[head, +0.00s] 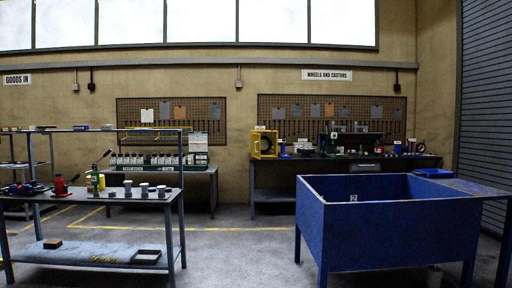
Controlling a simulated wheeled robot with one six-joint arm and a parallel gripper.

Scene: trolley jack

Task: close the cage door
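A small yellow cage-like box (263,145) stands at the left end of the dark workbench against the back wall. It is far off and small in the head view. Its yellow frame shows a dark interior, but I cannot make out which part is the door or whether it stands open. My gripper is not in view.
A blue deep-sided bin table (390,234) fills the right foreground. A workbench (40,197) with bottles and cups stands at left. The back bench (272,172) holds several tools. Grey floor (235,245) is clear between the left bench and the bin.

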